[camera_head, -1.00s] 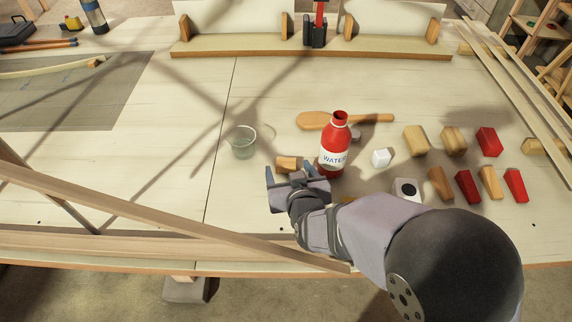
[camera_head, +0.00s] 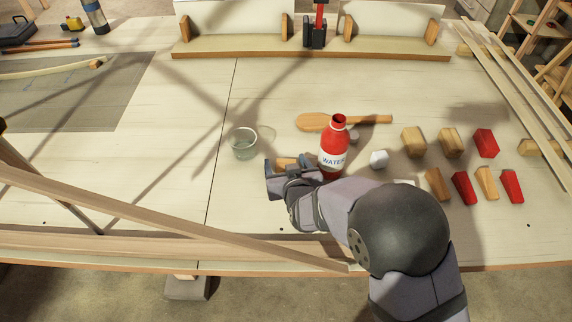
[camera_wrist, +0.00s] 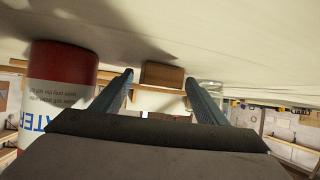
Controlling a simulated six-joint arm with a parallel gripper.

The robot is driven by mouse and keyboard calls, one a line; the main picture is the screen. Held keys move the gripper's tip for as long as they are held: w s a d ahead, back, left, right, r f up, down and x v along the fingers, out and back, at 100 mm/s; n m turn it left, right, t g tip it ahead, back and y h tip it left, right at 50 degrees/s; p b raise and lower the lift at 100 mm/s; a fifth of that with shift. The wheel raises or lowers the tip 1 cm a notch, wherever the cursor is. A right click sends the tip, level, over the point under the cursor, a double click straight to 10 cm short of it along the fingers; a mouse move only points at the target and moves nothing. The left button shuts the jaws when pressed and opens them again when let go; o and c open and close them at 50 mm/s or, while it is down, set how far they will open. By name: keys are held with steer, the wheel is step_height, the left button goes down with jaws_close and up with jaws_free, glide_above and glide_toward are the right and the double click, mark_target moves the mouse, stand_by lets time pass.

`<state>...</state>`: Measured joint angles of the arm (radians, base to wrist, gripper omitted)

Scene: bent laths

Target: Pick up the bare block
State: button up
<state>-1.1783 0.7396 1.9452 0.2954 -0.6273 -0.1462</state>
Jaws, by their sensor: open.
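A bare wooden block (camera_head: 285,162) lies on the bench left of the red water bottle. My gripper (camera_head: 288,166) is low at the block, with its jaws open and one finger on each side as seen from the head. In the wrist view the block (camera_wrist: 162,75) shows between and just beyond the fingertips of my gripper (camera_wrist: 160,82). I cannot tell whether either finger touches it. Part of the block is hidden by the gripper in the head view. Other plain wooden blocks (camera_head: 414,142) and red blocks (camera_head: 485,143) stand farther right.
The red water bottle (camera_head: 334,145) stands close to my gripper's right side. A glass (camera_head: 243,143) stands to the left. A long lath (camera_head: 170,216) crosses the front left.

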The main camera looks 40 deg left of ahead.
steer(key=c, duration=1.1)
steer(key=shift+o, duration=0.2)
steer(key=shift+r+b, duration=0.45)
steer(key=shift+r, duration=4.6)
